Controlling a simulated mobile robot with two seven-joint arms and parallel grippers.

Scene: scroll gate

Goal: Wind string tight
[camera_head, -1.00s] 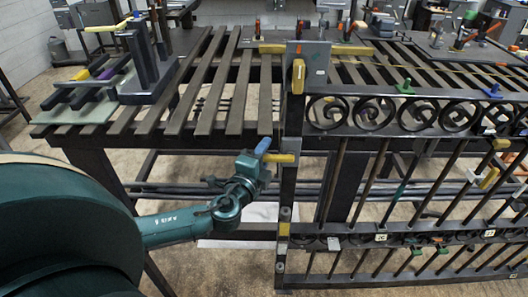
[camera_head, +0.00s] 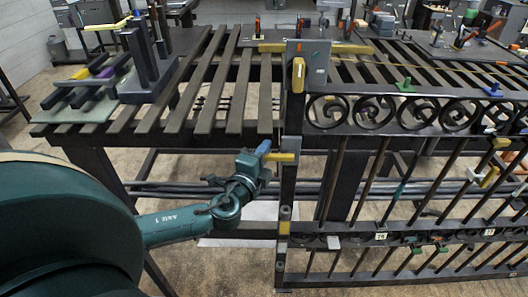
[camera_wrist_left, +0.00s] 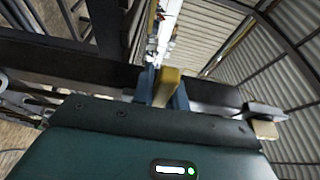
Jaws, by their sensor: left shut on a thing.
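My left gripper (camera_head: 264,151) has blue fingers and is at the gate's left upright post, just below the scroll band. It is shut on a small yellow piece (camera_head: 284,157) that sticks out at the post. In the left wrist view the yellow piece (camera_wrist_left: 167,86) stands between the two blue fingers. The dark gate (camera_head: 330,125) has a row of scrolls above thin slanted bars. A thin yellow line (camera_head: 440,64) runs across the table behind the gate; I cannot tell whether it is the string. My right gripper is not in view.
A slatted dark table (camera_head: 205,90) stands behind the gate. A dark fixture with coloured bars (camera_head: 105,75) sits at its left end. Several clamps with coloured handles line the gate, including a green one (camera_head: 405,86). Floor is visible below the table.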

